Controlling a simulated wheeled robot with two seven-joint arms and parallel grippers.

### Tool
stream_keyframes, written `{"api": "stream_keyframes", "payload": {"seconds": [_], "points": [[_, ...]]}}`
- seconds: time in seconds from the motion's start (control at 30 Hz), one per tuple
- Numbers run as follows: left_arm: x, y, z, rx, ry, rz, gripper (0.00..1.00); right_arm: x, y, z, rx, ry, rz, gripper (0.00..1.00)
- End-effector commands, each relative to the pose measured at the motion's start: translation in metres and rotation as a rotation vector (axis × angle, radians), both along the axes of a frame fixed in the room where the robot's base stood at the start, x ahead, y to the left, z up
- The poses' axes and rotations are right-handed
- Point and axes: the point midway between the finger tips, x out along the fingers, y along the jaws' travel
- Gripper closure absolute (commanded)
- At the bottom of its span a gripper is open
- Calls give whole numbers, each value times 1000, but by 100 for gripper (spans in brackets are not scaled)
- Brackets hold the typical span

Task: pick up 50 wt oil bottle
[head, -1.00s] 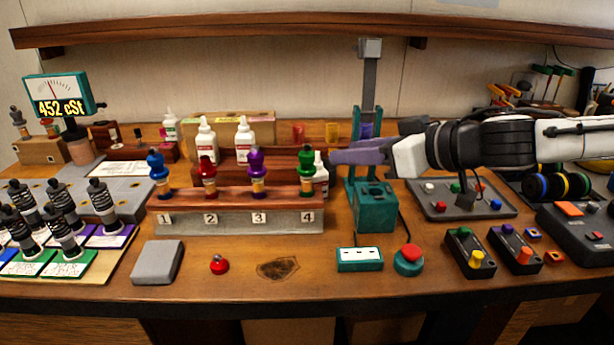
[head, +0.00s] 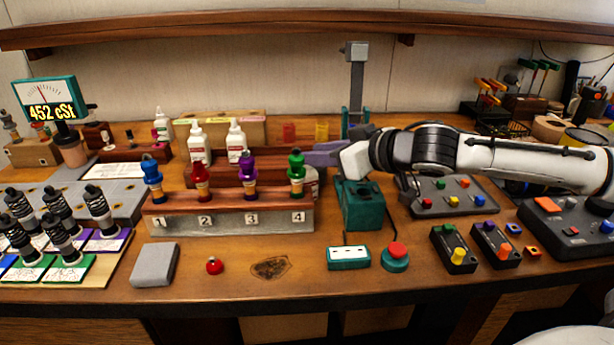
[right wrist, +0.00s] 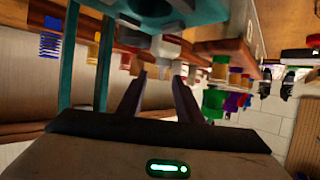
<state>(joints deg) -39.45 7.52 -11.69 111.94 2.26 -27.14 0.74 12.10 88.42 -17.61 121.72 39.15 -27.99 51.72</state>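Several white bottles with red labels stand behind the numbered stand: two in the middle, a left bottle (head: 198,145) and a right bottle (head: 236,141), and one farther back left (head: 164,126). Another white bottle (head: 313,183) is mostly hidden by my right gripper and the green-topped piece. I cannot read which is 50 wt. My right gripper (head: 312,154) points left at this bottle's upper part. In the right wrist view its fingers (right wrist: 159,77) are apart, with a white bottle (right wrist: 166,48) just beyond the tips. Contact is not visible. My left gripper is not in view.
The stand (head: 230,220) holds blue, red, purple and green-topped pieces just left of the gripper. A teal press (head: 362,205) stands under my right forearm. Control boxes (head: 453,250) lie to the right. A grey block (head: 155,265) sits at the front left.

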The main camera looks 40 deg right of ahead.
Motion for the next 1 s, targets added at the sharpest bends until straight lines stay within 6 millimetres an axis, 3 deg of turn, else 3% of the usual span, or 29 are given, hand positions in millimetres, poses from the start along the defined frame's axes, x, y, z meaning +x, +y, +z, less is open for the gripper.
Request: {"api": "stream_keyframes", "payload": {"seconds": [0.3,0.63,0.83,1.0], "points": [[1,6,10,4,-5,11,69,23,6,-7,3,-1,2,68],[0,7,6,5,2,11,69,26,7,-11,-2,3,5,68],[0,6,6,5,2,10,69,26,7,-11,-2,2,5,100],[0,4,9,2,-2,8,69,26,7,-11,-1,1,5,100]]}}
